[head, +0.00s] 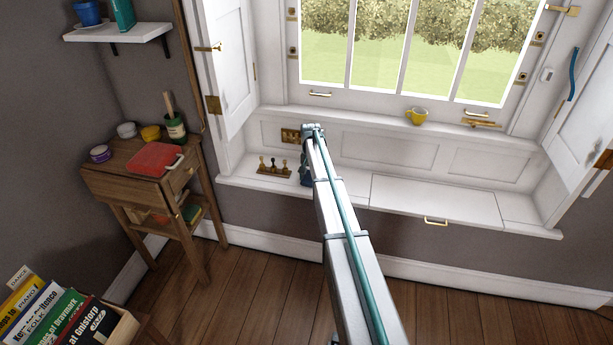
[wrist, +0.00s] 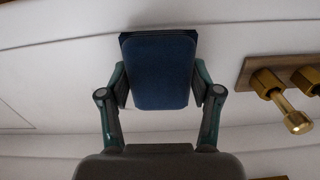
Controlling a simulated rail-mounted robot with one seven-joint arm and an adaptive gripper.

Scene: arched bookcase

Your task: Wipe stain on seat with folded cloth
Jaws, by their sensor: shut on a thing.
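My gripper (wrist: 160,88) is shut on a dark blue folded cloth (wrist: 161,66), held flat between its two fingers in the wrist view. In the head view my gripper (head: 305,172) is low over the left part of the white window seat (head: 435,195), mostly behind my arm. The cloth is close to the white surface; I cannot tell whether it touches. No stain shows on the visible seat; the area under the cloth and behind my arm is hidden.
A brass-peg rack (head: 274,169) lies on the seat just left of my gripper; its pegs (wrist: 290,100) show at right in the wrist view. A wooden side table (head: 128,165) stands left. The seat's right side is clear.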

